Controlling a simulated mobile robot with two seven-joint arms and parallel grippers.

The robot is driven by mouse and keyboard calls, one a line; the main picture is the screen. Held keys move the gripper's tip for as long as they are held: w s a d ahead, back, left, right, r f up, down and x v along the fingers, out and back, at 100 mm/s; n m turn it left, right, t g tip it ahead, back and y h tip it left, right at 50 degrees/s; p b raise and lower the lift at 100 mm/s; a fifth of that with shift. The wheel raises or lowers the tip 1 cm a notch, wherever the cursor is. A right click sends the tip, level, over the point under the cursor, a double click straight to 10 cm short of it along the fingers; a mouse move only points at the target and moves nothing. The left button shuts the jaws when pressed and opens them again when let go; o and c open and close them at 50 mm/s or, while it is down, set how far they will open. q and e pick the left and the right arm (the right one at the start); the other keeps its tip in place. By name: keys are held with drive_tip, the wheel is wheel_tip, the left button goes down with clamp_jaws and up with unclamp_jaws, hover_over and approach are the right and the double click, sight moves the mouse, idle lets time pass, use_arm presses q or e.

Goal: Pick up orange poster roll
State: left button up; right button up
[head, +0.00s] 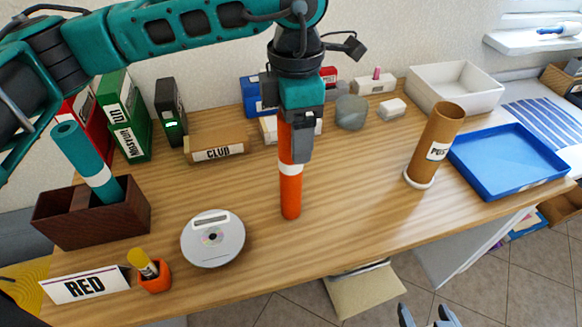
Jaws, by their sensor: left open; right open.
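The orange poster roll (290,196) stands upright near the middle of the wooden table, with a white band around it. My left gripper (297,140) is at the roll's upper part from above, with a finger in front of it. Its jaws are open around or beside the roll; the head view does not show which. The roll's top end is partly hidden by the gripper. My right gripper (428,316) is open and empty at the bottom edge, in front of the table.
A brown tube (438,135) stands at right beside a blue tray (507,160) and a white bin (455,86). Table around the roll's foot is clear.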

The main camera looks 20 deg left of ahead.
use_arm(q)
drive_tip(key=shift+f, duration=0.8)
drive_tip(key=shift+c, duration=0.3)
clamp_jaws()
drive_tip(key=shift+r, duration=0.1)
